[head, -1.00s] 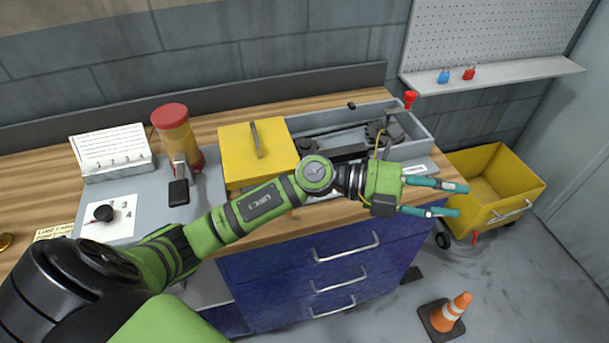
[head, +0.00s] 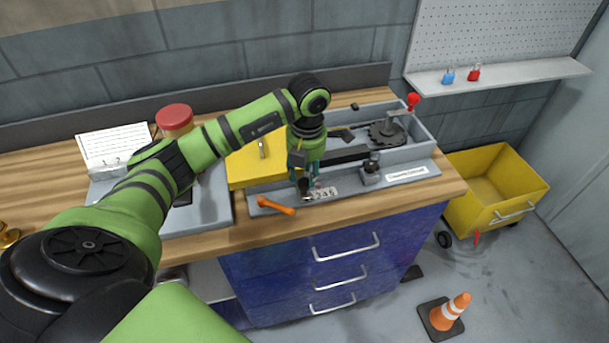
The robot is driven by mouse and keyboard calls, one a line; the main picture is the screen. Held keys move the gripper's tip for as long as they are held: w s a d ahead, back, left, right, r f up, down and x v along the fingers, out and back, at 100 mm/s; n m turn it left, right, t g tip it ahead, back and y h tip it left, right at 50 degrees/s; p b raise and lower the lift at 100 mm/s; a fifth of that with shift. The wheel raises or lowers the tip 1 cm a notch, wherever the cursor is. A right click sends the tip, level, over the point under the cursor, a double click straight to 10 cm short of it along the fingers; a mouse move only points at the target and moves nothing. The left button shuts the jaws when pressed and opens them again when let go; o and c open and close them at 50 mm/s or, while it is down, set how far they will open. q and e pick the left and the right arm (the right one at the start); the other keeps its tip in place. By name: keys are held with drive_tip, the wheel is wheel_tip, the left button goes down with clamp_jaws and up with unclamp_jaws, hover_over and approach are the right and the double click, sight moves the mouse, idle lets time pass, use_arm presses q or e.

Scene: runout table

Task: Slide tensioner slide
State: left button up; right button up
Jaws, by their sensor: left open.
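A grey runout machine (head: 428,160) lies on the wooden bench, with a gear wheel in its trough. Along its front ledge is a numbered scale plate (head: 326,193). A small dark knob (head: 305,187), which may belong to the tensioner slide, stands at the plate's left end. My left gripper (head: 307,180) points down over it with its teal fingers open; the fingers partly hide the knob, and I cannot tell whether they touch it. An orange lever (head: 276,205) lies just left of the plate. My right gripper is out of view.
A yellow cover (head: 240,172) sits left behind my gripper. A grey block with a knob (head: 371,174) is on the ledge to the right, and a red-topped lever (head: 413,101) rises at the back corner. A red-lidded jar (head: 174,118) stands behind my forearm.

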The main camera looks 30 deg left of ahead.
sight(304, 182)
use_arm(q)
drive_tip(key=shift+f+p, duration=0.35)
drive_tip(key=shift+f, duration=1.25)
clamp_jaws()
drive_tip(key=shift+s+a, duration=0.95)
drive_tip(key=shift+s, duration=0.15)
drive_tip(key=shift+c, duration=0.3)
unclamp_jaws()
drive_tip(key=shift+o, duration=0.3)
drive_tip(key=shift+w, duration=0.1)
